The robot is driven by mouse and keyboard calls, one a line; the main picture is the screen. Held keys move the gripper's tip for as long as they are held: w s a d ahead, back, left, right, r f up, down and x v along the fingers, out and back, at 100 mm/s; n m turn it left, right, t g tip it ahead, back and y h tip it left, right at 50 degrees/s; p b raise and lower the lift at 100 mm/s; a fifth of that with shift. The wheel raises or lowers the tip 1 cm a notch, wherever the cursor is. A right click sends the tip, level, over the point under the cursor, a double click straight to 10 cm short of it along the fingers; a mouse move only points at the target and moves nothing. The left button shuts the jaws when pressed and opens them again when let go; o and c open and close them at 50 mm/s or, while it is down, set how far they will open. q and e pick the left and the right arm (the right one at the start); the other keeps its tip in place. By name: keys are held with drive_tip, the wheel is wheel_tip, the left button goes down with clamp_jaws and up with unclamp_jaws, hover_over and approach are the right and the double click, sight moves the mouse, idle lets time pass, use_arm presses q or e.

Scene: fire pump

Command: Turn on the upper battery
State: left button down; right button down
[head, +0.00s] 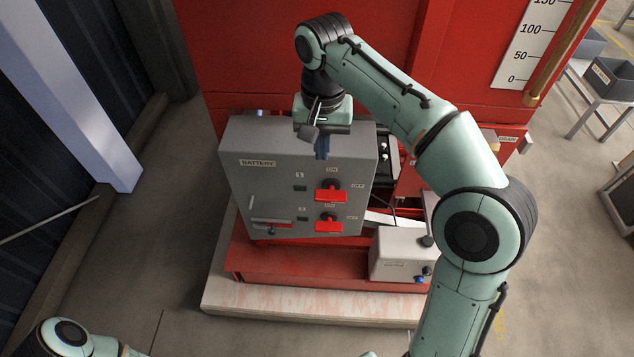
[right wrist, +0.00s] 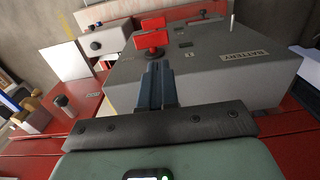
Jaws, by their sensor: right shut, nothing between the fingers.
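The grey battery box (head: 236,205) stands on a red base, with a "BATTERY" label. The upper battery switch (head: 331,192) is a red handle on a dark round mount; its handle lies roughly horizontal, with lettering above it and to its right. It also shows in the right wrist view (right wrist: 152,40). The lower red switch (head: 328,226) sits below it and looks alike. My right gripper (head: 322,155) is shut and empty, fingers pointing down just above the upper switch at the box's top edge. In the right wrist view its fingertips (right wrist: 157,66) appear just short of the red handle. My left gripper is out of view.
A red panel (head: 290,60) rises behind the box. A small light box (head: 400,255) with knobs stands at the lower right. A red-handled lever (head: 271,224) is on the box's lower left. The floor (head: 150,240) at left is clear.

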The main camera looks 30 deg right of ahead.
sight(322, 198)
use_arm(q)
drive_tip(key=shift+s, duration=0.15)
use_arm(e)
drive_tip(key=shift+s, duration=0.15)
